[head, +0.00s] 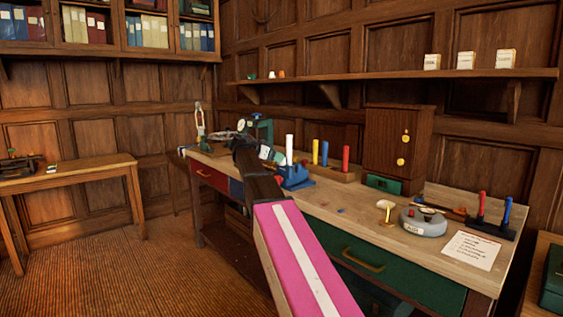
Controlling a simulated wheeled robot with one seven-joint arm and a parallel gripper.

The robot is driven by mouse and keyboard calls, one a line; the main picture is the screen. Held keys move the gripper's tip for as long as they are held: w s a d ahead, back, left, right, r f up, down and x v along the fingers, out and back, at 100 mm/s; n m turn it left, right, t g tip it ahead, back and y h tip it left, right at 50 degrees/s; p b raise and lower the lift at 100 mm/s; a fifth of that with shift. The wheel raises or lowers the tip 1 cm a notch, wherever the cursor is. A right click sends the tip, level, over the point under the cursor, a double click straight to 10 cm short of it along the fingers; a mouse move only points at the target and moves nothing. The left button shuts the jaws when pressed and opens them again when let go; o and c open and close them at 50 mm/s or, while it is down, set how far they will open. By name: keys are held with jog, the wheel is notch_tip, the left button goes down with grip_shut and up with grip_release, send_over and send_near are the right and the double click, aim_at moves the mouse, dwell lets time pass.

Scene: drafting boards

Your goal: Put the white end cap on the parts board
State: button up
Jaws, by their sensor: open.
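My gripper (243,128) is at the far end of my outstretched arm, over the far left part of the long workbench (340,205). It is small and dark here; it is open, and I see nothing held in it. I cannot tell for certain which thing is the parts board. My arm hides part of the bench.
Coloured upright cylinders (345,158) stand on the bench, with a brown cabinet (395,145) behind. A round grey device (423,222) and a paper sheet (468,250) lie at the right. The wall shelf (400,76) overhangs the bench. A side table (75,170) stands left; floor between is clear.

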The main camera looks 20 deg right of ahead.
jog(key=x, duration=0.4)
jog(key=shift+d, duration=0.1)
jog(key=shift+s, duration=0.1)
jog(key=c, duration=1.1)
jog(key=shift+o, duration=0.2)
jog(key=shift+r, duration=0.25)
notch_tip(320, 180, up, 4)
jog(key=shift+f, duration=0.15)
jog(key=d+r+v, duration=0.1)
jog(key=r+v, duration=0.1)
jog(key=v, duration=1)
jog(key=s+a+f+n+t+y, duration=0.1)
jog(key=a+f+n+t+y, duration=0.7)
jog(key=n+y, duration=0.5)
jog(key=shift+a+f+n+t, duration=0.25)
jog(key=shift+f+n+t, duration=0.75)
jog(key=shift+f, duration=0.4)
